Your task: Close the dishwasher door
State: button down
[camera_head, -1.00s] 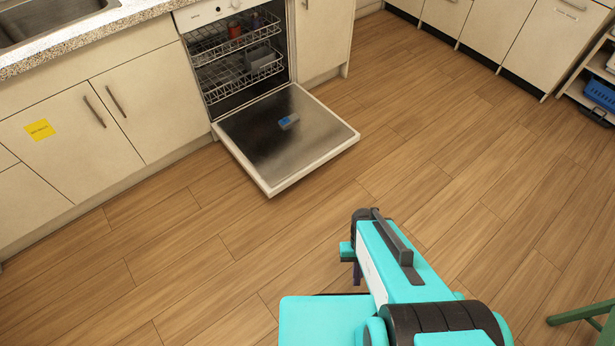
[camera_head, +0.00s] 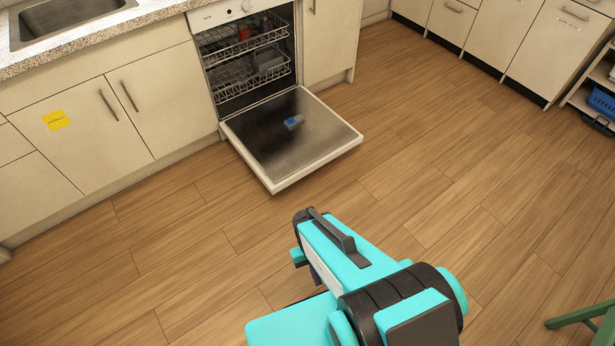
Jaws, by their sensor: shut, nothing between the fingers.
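The dishwasher (camera_head: 248,101) stands open under the counter, left of the top middle. Its door (camera_head: 268,155) is folded down flat, low over the floor, with the dark inner face up. A small blue and grey thing (camera_head: 293,122) sits on that inner face. Both wire racks (camera_head: 225,77) are inside the dishwasher; the upper one holds something red. My teal and black arm fills the bottom middle, with clear floor showing between it and the door. My gripper's fingers cannot be made out; the arm hides that end.
Closed cream cabinets (camera_head: 95,120) stand left of the dishwasher, under a speckled counter with a sink (camera_head: 70,18). More cabinets and a shelf with a blue bin (camera_head: 601,101) are at the right. A green stool (camera_head: 590,322) is at the lower right. The wood floor between is clear.

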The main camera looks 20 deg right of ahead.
aim_at(279, 155)
jog(key=z, duration=5.45)
jog(key=k, duration=0.5)
jog(key=z, duration=5.95)
